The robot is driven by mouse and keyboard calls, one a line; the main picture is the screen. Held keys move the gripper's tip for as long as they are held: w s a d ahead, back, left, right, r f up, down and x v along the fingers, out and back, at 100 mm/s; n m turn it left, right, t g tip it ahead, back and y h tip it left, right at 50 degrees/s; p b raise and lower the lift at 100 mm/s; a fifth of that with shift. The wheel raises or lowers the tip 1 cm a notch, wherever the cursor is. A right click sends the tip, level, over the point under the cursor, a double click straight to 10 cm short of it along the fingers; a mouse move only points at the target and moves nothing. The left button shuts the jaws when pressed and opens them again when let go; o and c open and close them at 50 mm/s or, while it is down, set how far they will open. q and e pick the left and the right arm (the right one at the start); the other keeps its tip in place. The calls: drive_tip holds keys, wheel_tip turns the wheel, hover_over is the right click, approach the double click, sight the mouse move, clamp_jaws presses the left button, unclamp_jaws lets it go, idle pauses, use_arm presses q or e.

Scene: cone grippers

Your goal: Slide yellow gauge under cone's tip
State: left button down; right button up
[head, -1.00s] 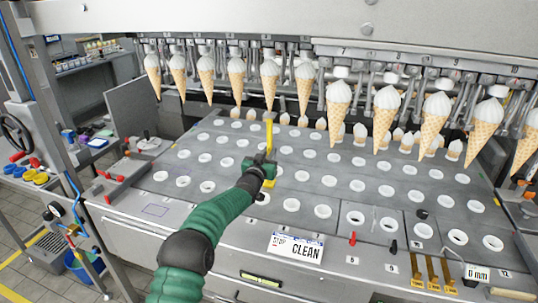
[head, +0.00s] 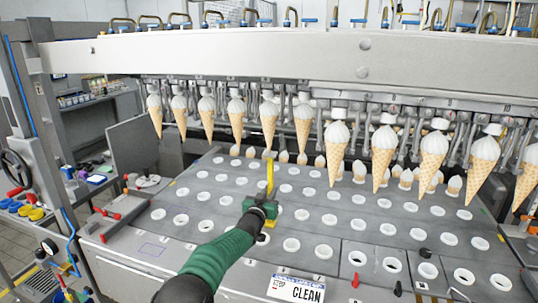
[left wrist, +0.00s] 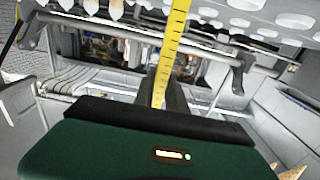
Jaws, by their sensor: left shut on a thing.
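The yellow gauge (head: 270,178) stands upright in the jaws of my left gripper (head: 264,208), above the grey holed plate. In the left wrist view the gauge (left wrist: 172,50) shows dark tick marks and runs up out of the frame. A filled cone (head: 269,125) hangs point down from the machine's row. In the head view its tip appears just above the gauge's upper end. I cannot tell the depth between them or whether they touch. The gauge's lower part is partly hidden by the gripper. My right gripper is not in view.
More cones hang to the left and right, such as the large cone (head: 337,150). The grey plate (head: 310,232) has rows of white-rimmed holes. A "CLEAN" sign (head: 297,288) is at the front edge. A red-handled bar (head: 125,215) lies at the left.

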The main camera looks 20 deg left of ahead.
use_arm(q)
drive_tip(key=d+b, duration=0.1)
drive_tip(key=d, duration=0.4)
drive_tip(key=shift+w+r+b, duration=0.1)
drive_tip(key=shift+w+b, duration=0.05)
drive_tip(key=shift+b, duration=0.2)
idle(0.3)
drive_tip(key=shift+r, duration=0.1)
drive_tip(key=s+r+b, duration=0.2)
drive_tip(key=s+b, duration=0.9)
drive_tip(key=s, duration=0.9)
drive_tip(key=shift+d+r, duration=0.25)
drive_tip(key=shift+r, duration=0.15)
idle(0.6)
